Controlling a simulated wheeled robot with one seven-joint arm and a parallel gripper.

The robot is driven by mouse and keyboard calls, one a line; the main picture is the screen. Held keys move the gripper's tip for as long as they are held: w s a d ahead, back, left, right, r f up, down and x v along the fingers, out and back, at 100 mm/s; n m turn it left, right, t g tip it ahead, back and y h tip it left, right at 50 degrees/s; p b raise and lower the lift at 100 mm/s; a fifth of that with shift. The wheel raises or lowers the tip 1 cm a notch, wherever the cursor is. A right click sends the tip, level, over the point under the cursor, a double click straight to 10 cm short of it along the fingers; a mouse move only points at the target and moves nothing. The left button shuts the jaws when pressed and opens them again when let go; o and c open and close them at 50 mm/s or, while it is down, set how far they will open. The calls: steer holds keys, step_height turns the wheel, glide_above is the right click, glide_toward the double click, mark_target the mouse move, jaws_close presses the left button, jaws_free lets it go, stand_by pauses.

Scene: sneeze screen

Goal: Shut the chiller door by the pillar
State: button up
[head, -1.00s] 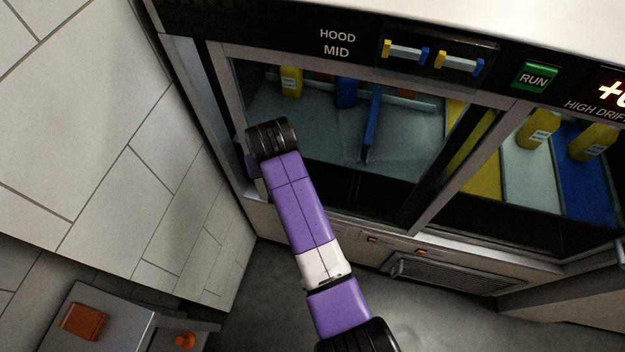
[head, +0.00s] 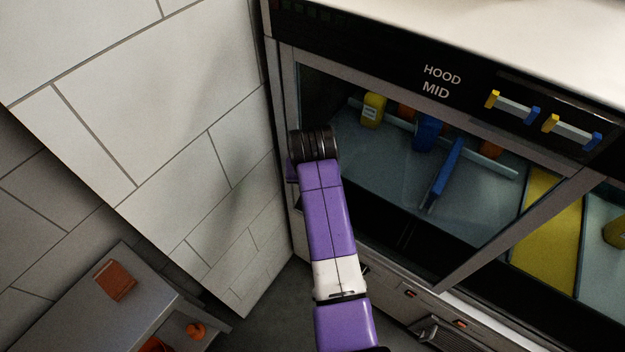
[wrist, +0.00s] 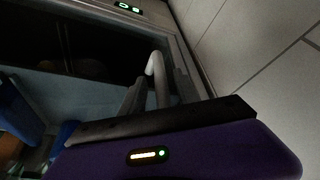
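The chiller's left glass door (head: 400,170), beside the tiled pillar (head: 150,130), shows in the head view with its pale metal frame. My arm crosses the door's left side and hides part of that edge, so I cannot tell whether the door stands slightly open. In the wrist view, a pale bent handle (wrist: 156,72) rises between the grey fingers of my gripper (wrist: 160,92), close to a metal frame. I cannot tell whether the fingers press on it. My gripper is hidden behind the arm in the head view.
The pillar stands close to the left of my arm. A grey cart (head: 85,310) with a brown block (head: 115,280) and an orange knob (head: 196,330) is at lower left. Yellow and blue items sit behind the glass. Dark floor shows between cart and chiller.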

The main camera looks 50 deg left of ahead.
steer(key=v, duration=0.7)
steer(key=shift+r, duration=0.3)
steer(key=shift+s+d, duration=0.1)
steer(key=shift+d, duration=0.05)
